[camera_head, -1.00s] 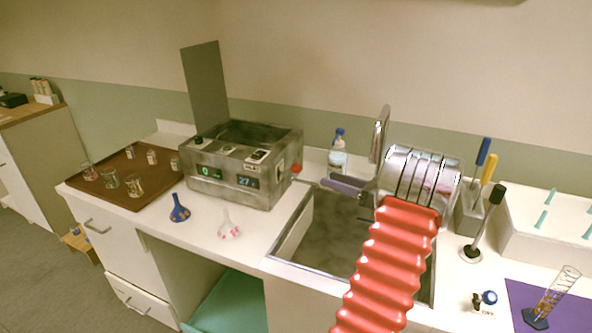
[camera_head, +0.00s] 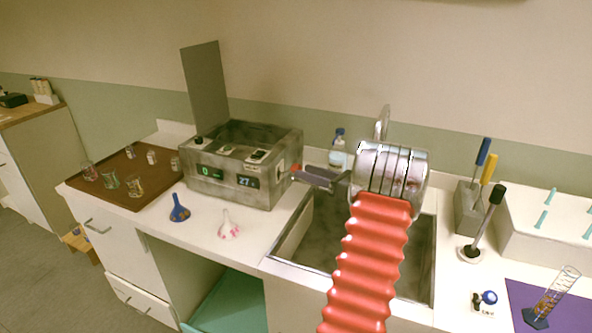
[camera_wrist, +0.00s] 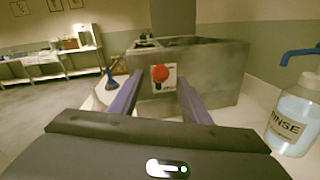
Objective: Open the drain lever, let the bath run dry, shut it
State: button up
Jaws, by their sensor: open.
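The bath (camera_head: 225,185) is a grey, worn metal box with an open top, a green display showing 0 and a blue one showing 27. I cannot tell how much water is in it. On its right side is a red round knob on a white plate, the drain lever (camera_wrist: 160,73); in the head view only a bit of red shows by my fingertips. My gripper (camera_head: 303,174) is open and empty. In the wrist view its two purple fingers stand left and right of the red knob, with the knob between their tips; I see no contact.
A sink (camera_head: 325,230) lies under my arm. A rinse bottle (camera_wrist: 295,113) with a blue spout stands to the right in the wrist view. A brown tray (camera_head: 140,195) with several small glasses is left of the bath. Two flasks (camera_head: 179,208) stand in front.

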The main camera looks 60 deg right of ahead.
aim_at(291, 171)
jog(key=shift+w+a, duration=0.15)
jog(key=shift+w, duration=2.35)
jog(key=shift+c, duration=0.4)
grip_shut()
